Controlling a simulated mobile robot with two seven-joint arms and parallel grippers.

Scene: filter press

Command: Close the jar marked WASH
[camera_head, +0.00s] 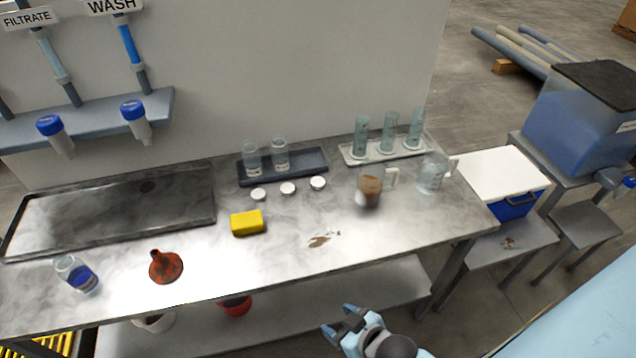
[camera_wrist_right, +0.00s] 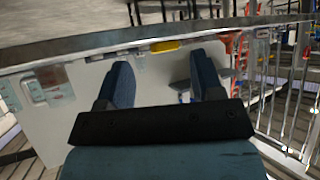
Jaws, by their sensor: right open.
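Two clear glass jars (camera_head: 266,160) stand in a dark tray (camera_head: 310,169) at the back of the bench; their markings are too small to read. Three white round lids (camera_head: 288,188) lie on the bench in front of that tray. A jar with blue liquid (camera_head: 76,273) sits at the front left, seemingly without a lid. A WASH sign (camera_head: 112,6) hangs above a blue pipe at top left. My right gripper (camera_head: 338,318) is open and empty, in front of the bench's front edge. It also shows open in the right wrist view (camera_wrist_right: 160,70). My left gripper is out of view.
Cylinders in a white tray (camera_head: 388,152) stand at the back right. A cooler (camera_head: 495,180) stands right.

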